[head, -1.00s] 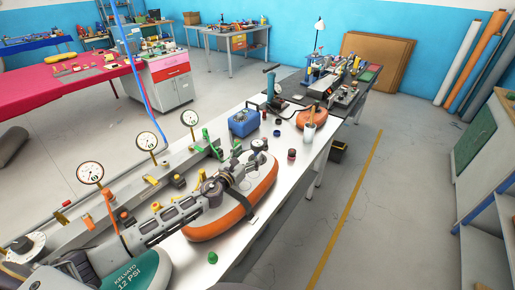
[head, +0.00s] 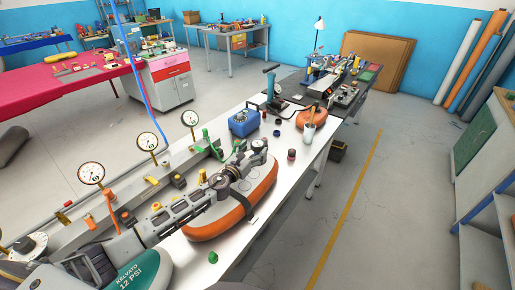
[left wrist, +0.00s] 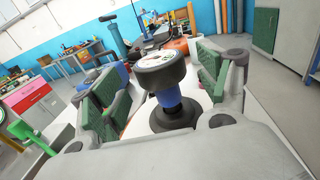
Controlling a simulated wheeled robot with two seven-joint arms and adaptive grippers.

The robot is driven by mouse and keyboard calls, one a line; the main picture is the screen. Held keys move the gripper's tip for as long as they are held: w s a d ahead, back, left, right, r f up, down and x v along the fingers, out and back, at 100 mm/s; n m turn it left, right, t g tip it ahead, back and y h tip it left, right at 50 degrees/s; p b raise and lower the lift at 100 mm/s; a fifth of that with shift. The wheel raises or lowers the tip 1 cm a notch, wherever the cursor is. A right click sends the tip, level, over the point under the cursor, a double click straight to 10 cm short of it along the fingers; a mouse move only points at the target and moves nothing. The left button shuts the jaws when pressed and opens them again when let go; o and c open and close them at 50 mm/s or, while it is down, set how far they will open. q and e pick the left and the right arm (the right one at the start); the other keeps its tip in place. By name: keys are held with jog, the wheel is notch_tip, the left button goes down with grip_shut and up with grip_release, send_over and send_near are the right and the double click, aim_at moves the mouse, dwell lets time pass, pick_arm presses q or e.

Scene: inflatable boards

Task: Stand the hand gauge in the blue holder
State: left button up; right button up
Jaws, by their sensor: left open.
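The hand gauge (left wrist: 161,72) stands upright between my open left fingers in the left wrist view. It has a round black-rimmed head with a pale dial, a blue neck and a wide black foot. Green-padded fingers of my left gripper (head: 256,152) are on either side of it, with gaps visible. In the head view the gauge is mostly hidden by the gripper. A blue block (head: 243,123), which I take for the blue holder, sits on the white bench beyond the gripper. My right gripper is out of view.
An orange-sided grey board (head: 232,218) lies under my left arm. Round gauges (head: 148,142) stand along the rail on the left. A white cup with tools (head: 308,132), dark red jar (head: 291,155) and orange pad (head: 311,118) are on the right. Some bare bench lies between.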

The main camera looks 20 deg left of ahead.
pick_arm(q)
jog(key=shift+x, duration=1.3)
jog(key=c, duration=1.2)
